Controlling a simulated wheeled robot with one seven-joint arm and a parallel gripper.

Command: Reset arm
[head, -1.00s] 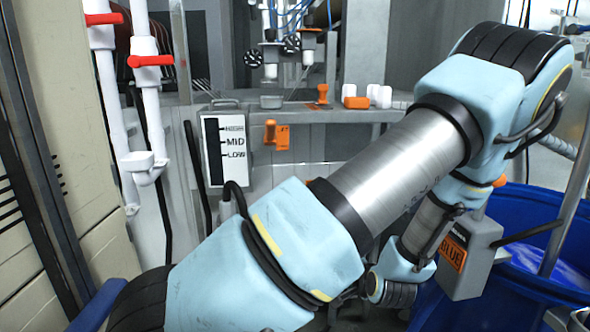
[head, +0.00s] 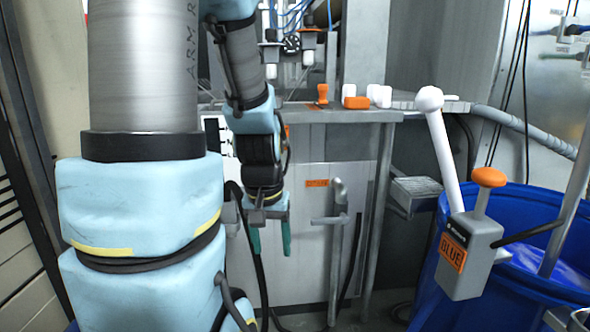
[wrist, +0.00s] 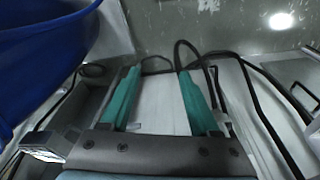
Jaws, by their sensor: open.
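My gripper (head: 270,232) hangs downward near the middle of the head view, in front of the grey machine cabinet.
A grey box labelled BLUE (head: 470,255) with a white lever (head: 443,145) and an orange knob (head: 489,177) stands at right, beside a blue barrel (head: 530,300). A metal pipe handle (head: 337,230) is on the cabinet front (head: 310,260). Black cables hang near my gripper.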

